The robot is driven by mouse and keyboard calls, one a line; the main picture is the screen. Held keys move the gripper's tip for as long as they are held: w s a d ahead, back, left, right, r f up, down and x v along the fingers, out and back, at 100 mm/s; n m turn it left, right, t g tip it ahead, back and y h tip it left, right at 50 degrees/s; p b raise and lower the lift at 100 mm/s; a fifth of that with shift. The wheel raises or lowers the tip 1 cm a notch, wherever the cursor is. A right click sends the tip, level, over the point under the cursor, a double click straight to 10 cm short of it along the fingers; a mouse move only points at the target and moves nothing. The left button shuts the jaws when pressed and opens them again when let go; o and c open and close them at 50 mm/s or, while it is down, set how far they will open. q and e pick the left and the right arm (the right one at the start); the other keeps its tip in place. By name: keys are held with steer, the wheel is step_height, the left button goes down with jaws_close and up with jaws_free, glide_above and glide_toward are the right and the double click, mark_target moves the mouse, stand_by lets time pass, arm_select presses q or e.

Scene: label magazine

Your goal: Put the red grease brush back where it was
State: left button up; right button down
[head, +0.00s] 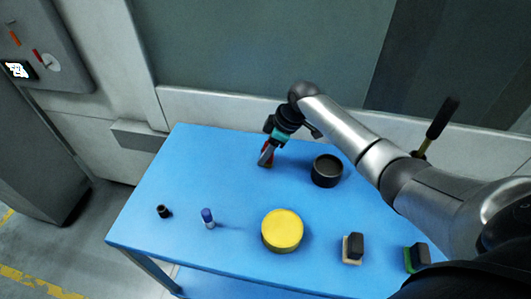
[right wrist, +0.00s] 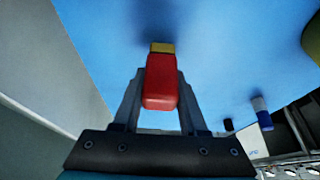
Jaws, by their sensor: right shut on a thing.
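My right gripper (head: 266,156) is over the back part of the blue table (head: 220,180), left of the black open cup (head: 326,183). It is shut on the red grease brush, of which only a little red shows in the head view. In the right wrist view the red brush (right wrist: 160,88) is between the two fingers, its yellowish tip pointing away from the gripper towards the blue surface. A dark shadow lies by the tip; I cannot tell if it touches the table. My left gripper is not in view.
Nearer the front edge are a small black cylinder (head: 163,211), a blue-topped marker (head: 208,220), a yellow round tin (head: 283,232) and two black-handled blocks, one beige-based (head: 353,248), one green-based (head: 417,258). A black-handled tool (head: 442,118) shows behind my arm. The back left tabletop is clear.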

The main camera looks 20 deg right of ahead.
steer(key=shift+f, duration=0.15)
steer(key=shift+c, duration=2.2)
jaws_free()
steer(key=p+v, duration=0.2)
steer(key=v, duration=1)
